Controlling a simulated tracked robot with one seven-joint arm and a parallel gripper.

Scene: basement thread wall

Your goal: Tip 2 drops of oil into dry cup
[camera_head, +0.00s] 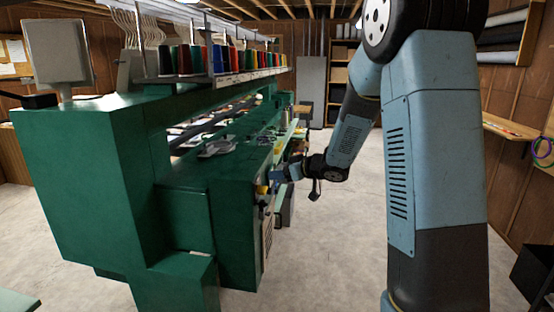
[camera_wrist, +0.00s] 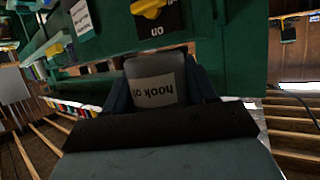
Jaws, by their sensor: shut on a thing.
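My gripper (camera_wrist: 157,88) is shut on a grey oil bottle (camera_wrist: 150,66) with a white label reading "hook oi…", its end partly hidden. The label and the room both appear upside down in the wrist view, so the bottle looks roughly upright. In the head view my gripper (camera_head: 283,175) is at the right side of the green machine (camera_head: 185,220), near a small yellow part; the bottle is too small to make out surely there. I cannot pick out the dry cup in either view.
A yellow switch (camera_wrist: 148,7) on a black plate marked "on" is close beyond the bottle. A white label (camera_wrist: 81,16) is beside it. Thread cones (camera_head: 219,60) stand along the machine's top. The concrete floor (camera_head: 335,240) right of the machine is open.

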